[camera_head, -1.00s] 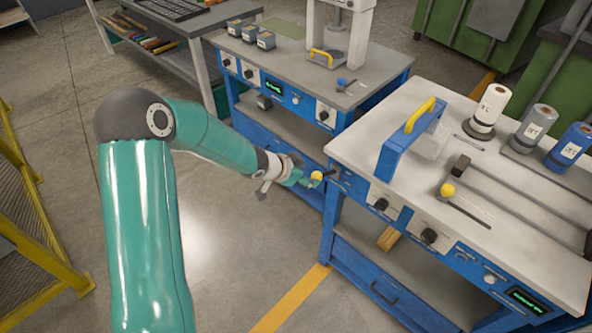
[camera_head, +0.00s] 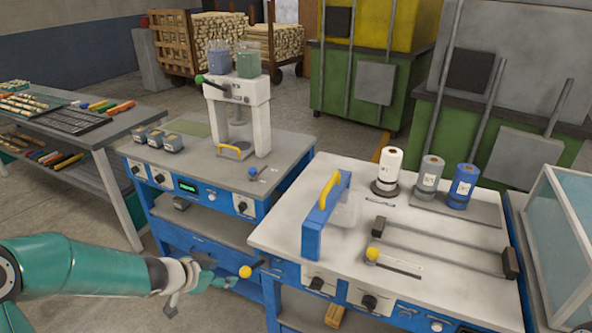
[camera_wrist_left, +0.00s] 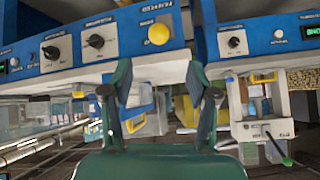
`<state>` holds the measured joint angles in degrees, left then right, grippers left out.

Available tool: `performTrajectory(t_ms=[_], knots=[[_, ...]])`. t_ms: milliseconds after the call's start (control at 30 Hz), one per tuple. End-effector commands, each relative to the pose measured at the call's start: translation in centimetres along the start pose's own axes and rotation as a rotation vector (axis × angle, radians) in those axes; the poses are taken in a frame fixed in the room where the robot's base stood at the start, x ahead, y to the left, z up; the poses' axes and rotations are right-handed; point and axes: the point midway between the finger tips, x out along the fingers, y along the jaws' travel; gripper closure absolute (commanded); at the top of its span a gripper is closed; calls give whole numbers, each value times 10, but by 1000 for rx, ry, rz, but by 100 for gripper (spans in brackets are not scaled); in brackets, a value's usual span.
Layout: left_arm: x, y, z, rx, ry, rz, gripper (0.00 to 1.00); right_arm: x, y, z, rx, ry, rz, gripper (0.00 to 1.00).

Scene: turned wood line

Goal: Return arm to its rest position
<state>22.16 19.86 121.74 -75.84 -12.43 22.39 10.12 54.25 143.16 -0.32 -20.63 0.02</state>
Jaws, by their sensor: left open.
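The yellow knob (camera_wrist_left: 158,34) shows there beyond the fingertips, in front of a blue panel. The head view does not show clearly whether fingers and knob touch. My left arm (camera_head: 80,264) comes in from the left edge, nearly level. My right gripper is in no view.
The white-topped bench (camera_head: 285,232) carries a blue block with yellow handle (camera_head: 318,222), several spools and a slide bar. The grey-topped bench (camera_head: 205,172) holds a white press (camera_head: 255,118). A glass case (camera_head: 565,240) is at right. Floor shows left of the benches.

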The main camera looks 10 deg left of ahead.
Motion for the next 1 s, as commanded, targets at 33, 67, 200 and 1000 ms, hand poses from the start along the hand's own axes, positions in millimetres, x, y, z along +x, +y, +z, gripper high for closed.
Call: performTrajectory(t_ms=[33,67,200,1000], knots=[[2,4,-2,5,1,7,41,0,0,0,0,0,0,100],[5,7,-1,6,-2,16,41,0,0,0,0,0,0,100],[30,43,12,11,-39,99,41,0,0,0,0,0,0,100],[41,295,224,-783,-690,200,41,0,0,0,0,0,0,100]])
